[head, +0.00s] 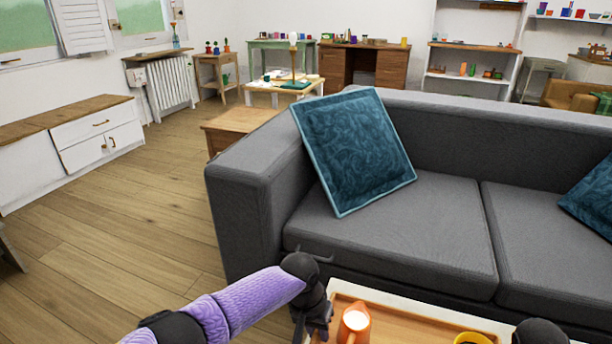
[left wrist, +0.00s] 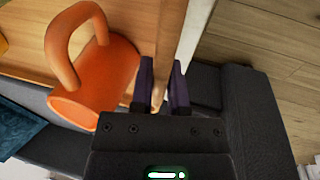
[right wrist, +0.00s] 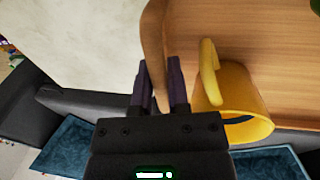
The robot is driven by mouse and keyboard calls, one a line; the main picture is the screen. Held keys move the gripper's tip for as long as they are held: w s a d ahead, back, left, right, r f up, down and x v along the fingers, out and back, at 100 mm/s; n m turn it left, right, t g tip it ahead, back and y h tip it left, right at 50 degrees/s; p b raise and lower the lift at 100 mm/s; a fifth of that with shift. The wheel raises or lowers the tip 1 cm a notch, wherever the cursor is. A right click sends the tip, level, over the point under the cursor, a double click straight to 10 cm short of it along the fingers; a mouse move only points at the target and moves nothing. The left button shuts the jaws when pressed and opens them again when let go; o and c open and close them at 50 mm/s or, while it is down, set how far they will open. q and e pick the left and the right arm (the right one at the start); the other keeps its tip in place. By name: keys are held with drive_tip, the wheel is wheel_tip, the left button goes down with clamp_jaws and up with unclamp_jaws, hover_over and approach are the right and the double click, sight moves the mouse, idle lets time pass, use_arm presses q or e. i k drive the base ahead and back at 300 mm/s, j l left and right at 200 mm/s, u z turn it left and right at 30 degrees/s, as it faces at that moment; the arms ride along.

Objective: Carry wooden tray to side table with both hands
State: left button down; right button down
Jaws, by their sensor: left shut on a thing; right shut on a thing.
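The wooden tray (head: 418,325) shows at the bottom of the head view, over a white tabletop (head: 385,293); I cannot tell whether it touches it. My left gripper (left wrist: 163,88) is shut on the tray's edge beside an orange mug (left wrist: 100,75). That mug stands on the tray and also shows in the head view (head: 354,326). My right gripper (right wrist: 159,85) is shut on the opposite rim (right wrist: 153,45), beside a yellow mug (right wrist: 235,110). A low wooden table (head: 238,120), possibly the side table, stands beyond the sofa's left arm, partly hidden.
A grey sofa (head: 400,215) with teal cushions (head: 353,150) stands directly ahead, beyond the white table. Open wooden floor (head: 130,225) lies to the left. A white cabinet (head: 80,140) lines the left wall. Other tables and shelves stand at the back.

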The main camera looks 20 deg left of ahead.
sight(252, 117)
drive_tip(key=u, duration=3.55)
drive_tip(key=i+j+z, duration=0.2)
drive_tip(key=i, duration=0.25)
drive_tip(key=i+j+z, duration=0.25)
drive_tip(key=i, duration=0.2)
drive_tip(key=i+l+z, duration=0.35)
drive_tip(key=i+z, duration=0.15)
drive_tip(key=i+l+z, duration=0.15)
drive_tip(key=i+z, duration=0.3)
drive_tip(key=i, duration=0.15)
drive_tip(key=i+z, duration=0.65)
drive_tip(key=i, duration=0.35)
drive_tip(key=i+z, duration=0.15)
drive_tip(key=i, duration=0.35)
drive_tip(key=i+j+z, duration=0.15)
drive_tip(key=i, duration=0.35)
drive_tip(key=i+j+z, duration=0.15)
drive_tip(key=i, duration=0.35)
drive_tip(key=j, duration=0.1)
